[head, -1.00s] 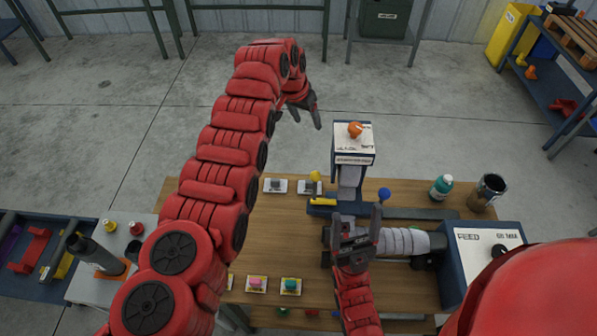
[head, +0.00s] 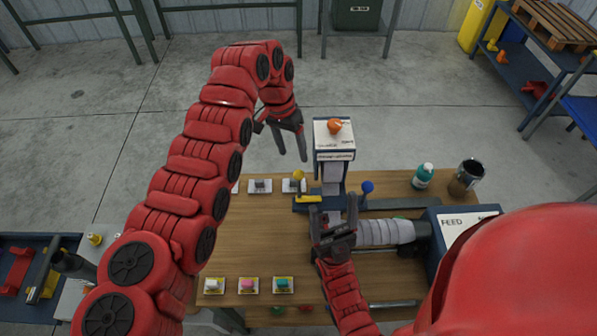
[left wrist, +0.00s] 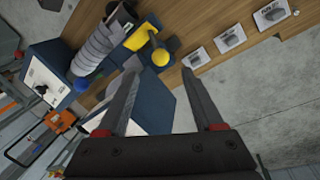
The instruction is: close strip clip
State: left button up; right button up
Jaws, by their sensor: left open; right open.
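The yellow clip bar (head: 308,198) lies at the base of the blue tower, with a yellow ball knob (head: 298,175) standing above its left part. Both also show in the left wrist view: the bar (left wrist: 140,36) and the ball (left wrist: 160,57). Whether the clip is closed I cannot tell. My left gripper (head: 293,156) is open and empty, pointing down, behind and above the yellow ball and left of the tower. In the left wrist view its fingertips (left wrist: 162,70) appear either side of the ball, apart from it. My right gripper (head: 332,208) is open, in front of the yellow bar.
The tower (head: 350,175) carries an orange knob (head: 334,126). A blue ball knob (head: 367,186) stands right of it. A grey wrapped roll (head: 386,232) runs to the feed box (head: 455,222). A bottle (head: 423,175) and dark cup (head: 465,178) stand behind. Small trays line the left.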

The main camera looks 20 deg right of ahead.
aim_at(298, 171)
pick_arm(q)
jog(key=p+x, duration=0.2)
jog(key=x, duration=0.8)
jog(key=shift+a, duration=0.1)
grip_shut()
dwell(1.0)
